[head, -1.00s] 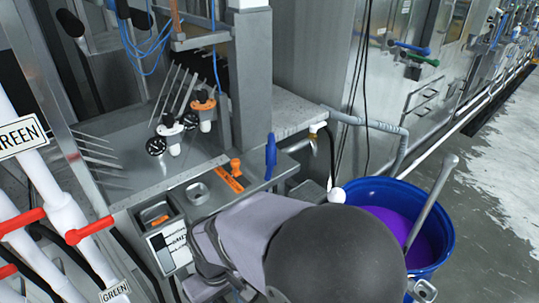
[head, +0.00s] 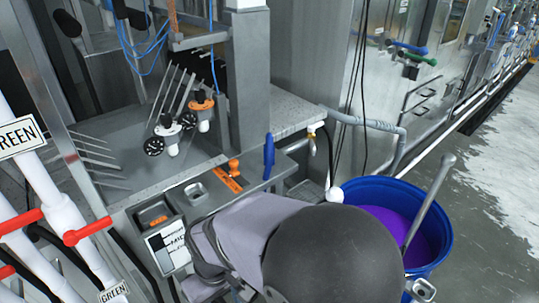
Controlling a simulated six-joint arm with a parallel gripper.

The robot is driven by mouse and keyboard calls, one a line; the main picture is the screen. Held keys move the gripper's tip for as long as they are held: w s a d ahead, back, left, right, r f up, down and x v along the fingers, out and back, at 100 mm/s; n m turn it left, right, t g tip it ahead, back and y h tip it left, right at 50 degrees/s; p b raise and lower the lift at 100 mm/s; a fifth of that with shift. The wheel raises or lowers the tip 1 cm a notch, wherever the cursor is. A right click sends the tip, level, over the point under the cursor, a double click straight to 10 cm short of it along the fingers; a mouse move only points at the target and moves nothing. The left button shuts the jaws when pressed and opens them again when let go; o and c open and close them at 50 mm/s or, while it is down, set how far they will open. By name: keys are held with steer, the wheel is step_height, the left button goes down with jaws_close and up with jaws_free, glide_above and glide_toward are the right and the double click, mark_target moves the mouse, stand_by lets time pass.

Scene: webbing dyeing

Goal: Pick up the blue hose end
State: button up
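A blue upright piece (head: 269,156) stands at the edge of the steel counter; I cannot tell whether it is a hose end or a handle. Thin blue hoses (head: 150,50) hang in loops at the top left, and their ends are not clearly visible. My gripper is not in view. My arm, a dark round joint and a grey-violet link, fills the bottom middle and hides what lies behind it.
A blue bucket (head: 438,250) with purple liquid and a grey stick (head: 432,205) stands right of my arm. White pipes with red fittings (head: 90,232) are at the left. Thin metal rods (head: 100,160) stick out over the counter (head: 130,200). Wet floor is open at the far right.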

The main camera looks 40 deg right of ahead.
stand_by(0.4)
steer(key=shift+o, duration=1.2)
